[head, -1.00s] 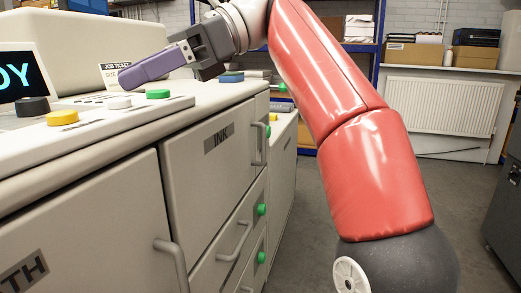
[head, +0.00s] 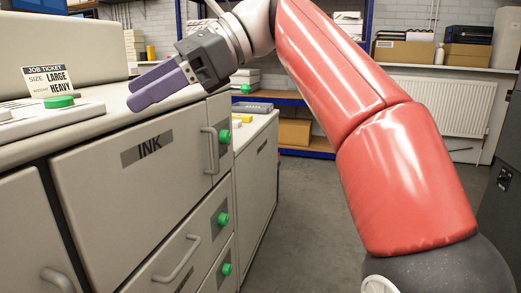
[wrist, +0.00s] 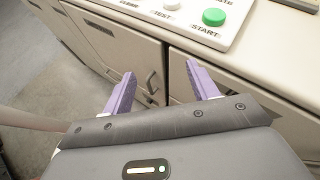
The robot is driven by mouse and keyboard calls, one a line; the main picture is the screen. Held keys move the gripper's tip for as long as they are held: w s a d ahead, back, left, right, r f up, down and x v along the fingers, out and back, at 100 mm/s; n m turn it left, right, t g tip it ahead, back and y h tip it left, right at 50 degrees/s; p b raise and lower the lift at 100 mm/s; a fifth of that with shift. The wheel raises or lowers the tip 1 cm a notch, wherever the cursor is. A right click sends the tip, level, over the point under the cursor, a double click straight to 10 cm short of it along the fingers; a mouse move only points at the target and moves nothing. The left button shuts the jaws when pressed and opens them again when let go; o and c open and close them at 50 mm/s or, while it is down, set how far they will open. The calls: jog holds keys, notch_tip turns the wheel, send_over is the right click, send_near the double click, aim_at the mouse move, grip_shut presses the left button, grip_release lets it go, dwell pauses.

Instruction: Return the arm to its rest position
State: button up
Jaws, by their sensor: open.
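My red arm (head: 390,150) reaches up from the lower right and bends over toward the machine at the left. My gripper (head: 140,90) has purple fingers and hangs in front of the machine's top edge, above the INK door (head: 135,175). In the wrist view my gripper (wrist: 158,85) has its two fingers well apart with nothing between them. Beyond the fingertips lie the machine's front edge and the panel with the green START button (wrist: 214,17).
A job ticket (head: 48,82) reading LARGE, HEAVY stands on the machine. Door handles (head: 209,150) and green knobs (head: 224,137) stick out of the front. A lower cabinet (head: 257,175), blue shelving (head: 308,153) and a radiator (head: 430,110) stand behind. The floor (head: 310,215) between is clear.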

jog(key=s+d+f+n+t+h, duration=0.1)
jog(key=d+f+n+t+h, duration=0.2)
jog(key=d+f, duration=0.8)
jog(key=s+d+f+n+t+h, duration=0.2)
jog(key=d+f+n+t+h, duration=0.2)
jog(key=d+f, duration=0.8)
notch_tip(320, 180, down, 6)
jog(key=shift+s+f+n+t+h, duration=0.1)
jog(key=shift+s+n+t+h, duration=0.2)
jog(key=shift+t+h, duration=0.85)
jog(key=s+d+f+n+h, duration=0.1)
jog(key=d+f, duration=0.1)
jog(key=f, duration=0.1)
jog(key=s+d+f+n, duration=0.2)
jog(key=f, duration=0.1)
jog(key=s+d+f+n+h, duration=0.1)
jog(key=d+f, duration=0.1)
jog(key=f, duration=0.1)
jog(key=shift+s+d+f+n+t+h, duration=0.1)
jog(key=shift+s+d+n+t+h, duration=0.15)
jog(key=shift+s+n+t+h, duration=0.1)
jog(key=shift+c, duration=0.3)
